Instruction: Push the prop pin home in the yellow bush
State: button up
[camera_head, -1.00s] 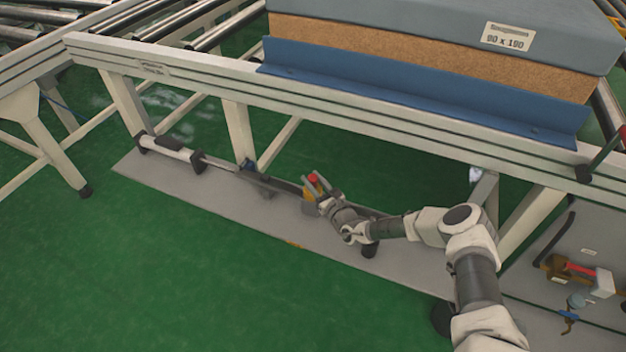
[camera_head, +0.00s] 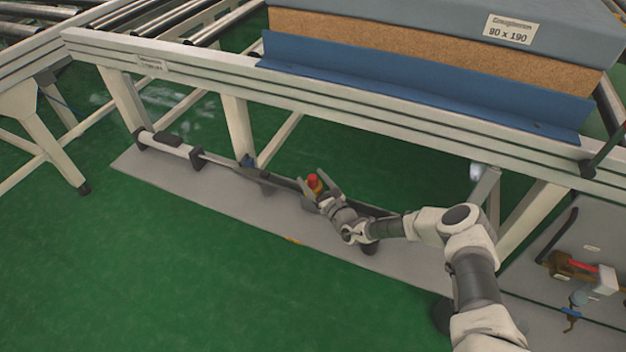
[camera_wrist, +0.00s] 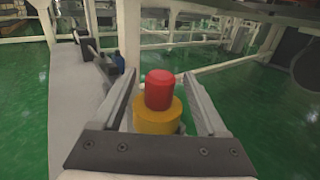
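The prop pin has a red head (camera_wrist: 159,88) that stands up out of the yellow bush (camera_wrist: 157,117) in the wrist view. A short length of the red pin shows above the bush's top; how deep the rest sits is hidden. My gripper (camera_wrist: 160,75) is open, with one finger on each side of the pin and bush and a gap to the red head on both sides. In the head view my gripper (camera_head: 313,177) is at the red head (camera_head: 314,182) too, low under the conveyor frame. The bush is mostly hidden there by my gripper.
A long prop cylinder (camera_head: 172,145) and rod lie along a grey floor plate (camera_head: 220,195). The conveyor beam (camera_head: 330,110) with a mattress (camera_head: 430,20) runs above. Frame legs (camera_head: 238,130) stand behind. A tool board (camera_head: 545,310) is at right. Green floor in front is clear.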

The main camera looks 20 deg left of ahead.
jog(key=shift+d, duration=0.1)
jog(key=p+v, duration=0.6)
jog(key=v, duration=1.1)
jog(key=shift+s+d, duration=0.1)
jog(key=shift+d, duration=0.05)
